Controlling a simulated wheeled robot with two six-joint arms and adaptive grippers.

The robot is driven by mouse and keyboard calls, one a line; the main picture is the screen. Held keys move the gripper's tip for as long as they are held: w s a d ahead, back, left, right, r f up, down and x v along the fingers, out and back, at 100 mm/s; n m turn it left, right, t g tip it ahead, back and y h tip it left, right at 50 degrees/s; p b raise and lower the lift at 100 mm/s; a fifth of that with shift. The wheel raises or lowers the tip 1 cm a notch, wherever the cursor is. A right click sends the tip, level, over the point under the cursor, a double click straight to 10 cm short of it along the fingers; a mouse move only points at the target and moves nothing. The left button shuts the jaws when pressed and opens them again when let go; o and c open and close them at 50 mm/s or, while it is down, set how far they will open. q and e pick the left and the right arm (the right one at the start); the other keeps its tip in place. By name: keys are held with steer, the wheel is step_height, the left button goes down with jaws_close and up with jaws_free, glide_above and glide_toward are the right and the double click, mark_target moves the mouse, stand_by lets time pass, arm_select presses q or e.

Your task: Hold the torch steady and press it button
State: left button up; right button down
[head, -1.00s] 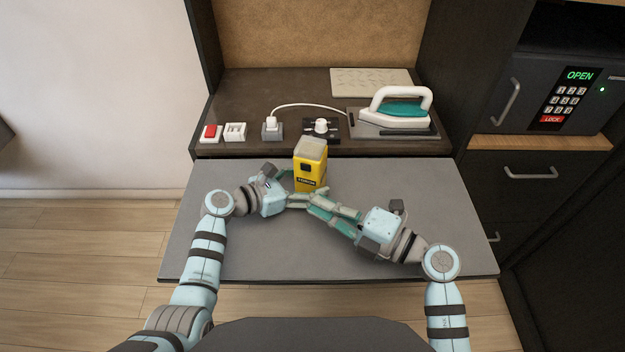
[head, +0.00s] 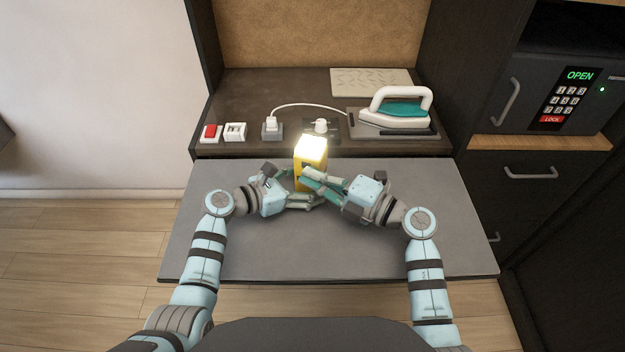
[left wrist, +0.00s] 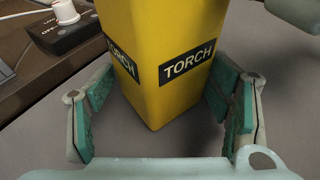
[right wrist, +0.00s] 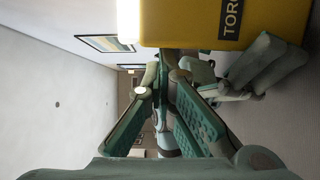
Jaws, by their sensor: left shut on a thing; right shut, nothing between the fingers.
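The yellow torch (head: 313,160) stands upright near the back of the grey board, its top glowing bright. Its TORCH label shows in the left wrist view, where the yellow body (left wrist: 165,98) sits between my fingers. My left gripper (head: 302,190) is shut on the lower part of the torch from the left. My right gripper (head: 307,177) is shut and empty, its fingertips at the torch's front face. They hide the button, so I cannot tell whether they touch it. In the right wrist view the torch (right wrist: 185,22) lies just beyond the fingertips.
Behind the board (head: 235,260), the counter holds a red switch (head: 210,132), a white switch (head: 235,131), a plug in a socket (head: 271,129), a dial (head: 320,126) and an iron (head: 395,116). A safe (head: 560,90) stands right. The front of the board is clear.

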arm_select(q)
steer(key=shift+f, duration=0.1)
arm_select(e)
steer(key=shift+w+d, duration=0.1)
steer(key=shift+w, duration=0.1)
steer(key=s+d, duration=0.7)
steer(key=s, duration=0.2)
steer(key=shift+s, duration=0.1)
arm_select(q)
steer(key=o, duration=0.9)
steer(key=shift+o, duration=0.2)
steer(key=shift+a, duration=0.1)
